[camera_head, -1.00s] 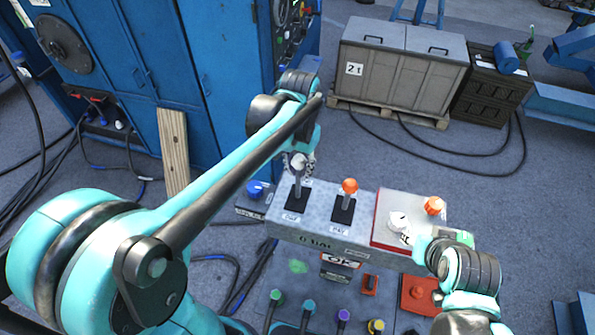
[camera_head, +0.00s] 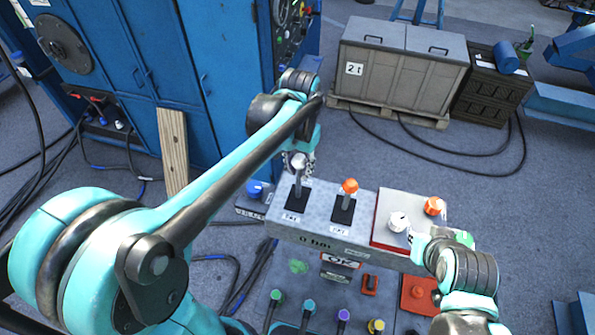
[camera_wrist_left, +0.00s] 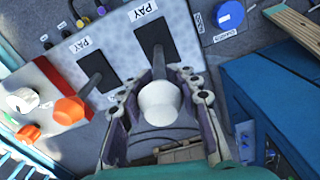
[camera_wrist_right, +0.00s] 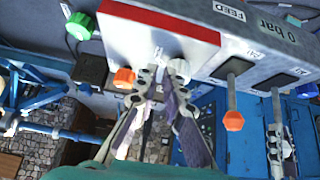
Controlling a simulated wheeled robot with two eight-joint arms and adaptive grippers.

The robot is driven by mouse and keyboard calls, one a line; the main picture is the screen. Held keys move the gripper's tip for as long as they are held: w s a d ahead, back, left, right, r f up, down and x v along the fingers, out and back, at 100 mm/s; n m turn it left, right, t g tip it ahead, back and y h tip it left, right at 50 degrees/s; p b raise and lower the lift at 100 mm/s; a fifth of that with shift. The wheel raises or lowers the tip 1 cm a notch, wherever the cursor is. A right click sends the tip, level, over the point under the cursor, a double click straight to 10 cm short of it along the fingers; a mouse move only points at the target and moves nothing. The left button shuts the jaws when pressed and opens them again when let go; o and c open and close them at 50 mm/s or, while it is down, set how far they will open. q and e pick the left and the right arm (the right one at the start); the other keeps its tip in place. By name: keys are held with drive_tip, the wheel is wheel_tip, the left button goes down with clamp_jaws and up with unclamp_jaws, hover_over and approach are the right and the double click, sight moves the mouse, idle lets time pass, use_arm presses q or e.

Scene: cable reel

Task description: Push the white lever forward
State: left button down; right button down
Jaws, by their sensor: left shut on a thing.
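The white lever (camera_head: 298,186) stands on the left of the grey control box (camera_head: 330,243), its white knob at the top. In the left wrist view the white knob (camera_wrist_left: 160,102) sits between the fingers of my left gripper (camera_wrist_left: 156,84), which is shut on it. In the head view my left arm comes over from the left and its gripper (camera_head: 302,163) is at the knob, partly hidden. My right gripper (camera_wrist_right: 163,80) is slightly open with a gap between its tips, beside the white dial (camera_head: 398,222) on the red-edged panel. It holds nothing that I can see.
An orange lever (camera_head: 348,200) stands just right of the white one. An orange knob (camera_head: 434,206) is on the red-edged panel. A blue button (camera_head: 255,189) lies left of the box, and a blue cabinet (camera_head: 150,60) stands behind. Several coloured knobs are in front.

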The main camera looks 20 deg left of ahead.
use_arm(q)
drive_tip(key=shift+d, duration=0.15)
use_arm(e)
drive_tip(key=s+a+r+n+t+y, duration=0.2)
drive_tip(key=a+r+n+y, duration=0.1)
drive_tip(key=a+n, duration=0.55)
drive_tip(key=s+a+r+n+t+y, duration=0.2)
drive_tip(key=a+n+y, duration=0.1)
drive_tip(key=a+n, duration=0.5)
drive_tip(key=s+a+r+n+t+y, duration=0.25)
drive_tip(key=a+n, duration=0.35)
drive_tip(key=a, duration=0.3)
drive_tip(key=w+d+x, duration=0.1)
drive_tip(key=d+x, duration=0.1)
drive_tip(key=x, duration=1.1)
drive_tip(key=shift+w+f+g, duration=0.3)
drive_tip(key=shift+g, duration=0.05)
